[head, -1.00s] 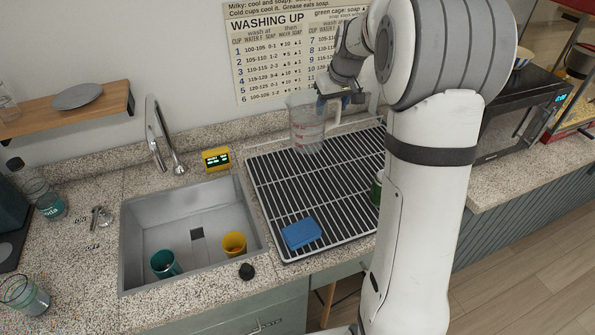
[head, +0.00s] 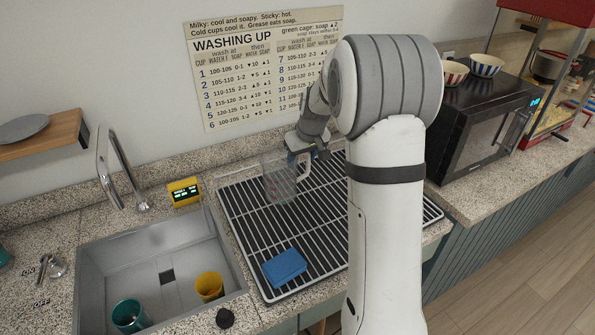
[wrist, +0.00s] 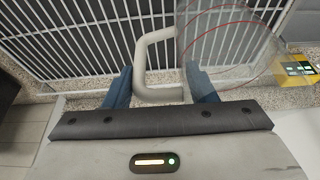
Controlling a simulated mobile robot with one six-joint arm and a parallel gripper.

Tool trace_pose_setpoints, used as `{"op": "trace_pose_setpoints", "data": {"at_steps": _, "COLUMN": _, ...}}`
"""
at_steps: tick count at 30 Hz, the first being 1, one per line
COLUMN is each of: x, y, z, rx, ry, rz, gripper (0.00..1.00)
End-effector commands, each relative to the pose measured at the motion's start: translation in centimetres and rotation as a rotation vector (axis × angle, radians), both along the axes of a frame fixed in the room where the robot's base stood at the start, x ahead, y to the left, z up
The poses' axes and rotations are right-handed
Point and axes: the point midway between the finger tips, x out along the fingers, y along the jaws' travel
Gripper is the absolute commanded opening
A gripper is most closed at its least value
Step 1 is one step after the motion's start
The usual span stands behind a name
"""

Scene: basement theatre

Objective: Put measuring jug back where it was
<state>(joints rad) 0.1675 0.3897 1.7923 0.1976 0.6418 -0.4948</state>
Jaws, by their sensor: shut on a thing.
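The measuring jug (head: 276,179) is clear with red markings. It is at the back left part of the drying rack (head: 328,221) in the head view. I cannot tell whether its base touches the rack. My gripper (head: 304,160) is at the jug's right side. In the wrist view my gripper (wrist: 160,88) has its blue fingers on either side of the pale jug handle (wrist: 146,60), shut on it. The clear jug body (wrist: 225,50) shows to the right of the handle. The far side of the jug is hard to make out.
A blue sponge (head: 285,268) lies on the rack's front left. The sink (head: 120,254), left of the rack, holds a teal cup (head: 129,316) and a yellow cup (head: 209,287). A yellow display box (head: 184,191) stands behind it. A microwave (head: 482,125) is at the right.

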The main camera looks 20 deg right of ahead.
Motion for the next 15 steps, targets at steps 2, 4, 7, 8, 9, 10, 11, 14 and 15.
{"op": "trace_pose_setpoints", "data": {"at_steps": 2, "x": 0.0, "y": 0.1, "z": -0.7, "rx": 0.001, "ry": 0.001, "rz": 0.0, "gripper": 0.0}}
{"op": "trace_pose_setpoints", "data": {"at_steps": 4, "x": -0.1, "y": 0.1, "z": -1.7, "rx": 0.001, "ry": 0.004, "rz": 0.002, "gripper": 0.0}}
{"op": "trace_pose_setpoints", "data": {"at_steps": 7, "x": 0.0, "y": 0.1, "z": -3.1, "rx": 0.0, "ry": 0.002, "rz": 0.001, "gripper": 0.0}}
{"op": "trace_pose_setpoints", "data": {"at_steps": 8, "x": 0.0, "y": 0.1, "z": -3.4, "rx": 0.0, "ry": 0.002, "rz": 0.001, "gripper": 0.0}}
{"op": "trace_pose_setpoints", "data": {"at_steps": 9, "x": 0.0, "y": 0.1, "z": -3.7, "rx": 0.0, "ry": 0.001, "rz": 0.001, "gripper": 0.0}}
{"op": "trace_pose_setpoints", "data": {"at_steps": 10, "x": 0.0, "y": 0.1, "z": -3.9, "rx": 0.0, "ry": 0.0, "rz": 0.002, "gripper": 0.0}}
{"op": "trace_pose_setpoints", "data": {"at_steps": 11, "x": 0.0, "y": 0.1, "z": -3.9, "rx": 0.0, "ry": -0.001, "rz": 0.002, "gripper": 0.0}}
{"op": "trace_pose_setpoints", "data": {"at_steps": 14, "x": 0.0, "y": 0.1, "z": -3.9, "rx": -0.001, "ry": -0.002, "rz": 0.003, "gripper": 0.0}}
{"op": "trace_pose_setpoints", "data": {"at_steps": 15, "x": 0.0, "y": 0.1, "z": -3.9, "rx": -0.001, "ry": -0.002, "rz": 0.003, "gripper": 0.0}}
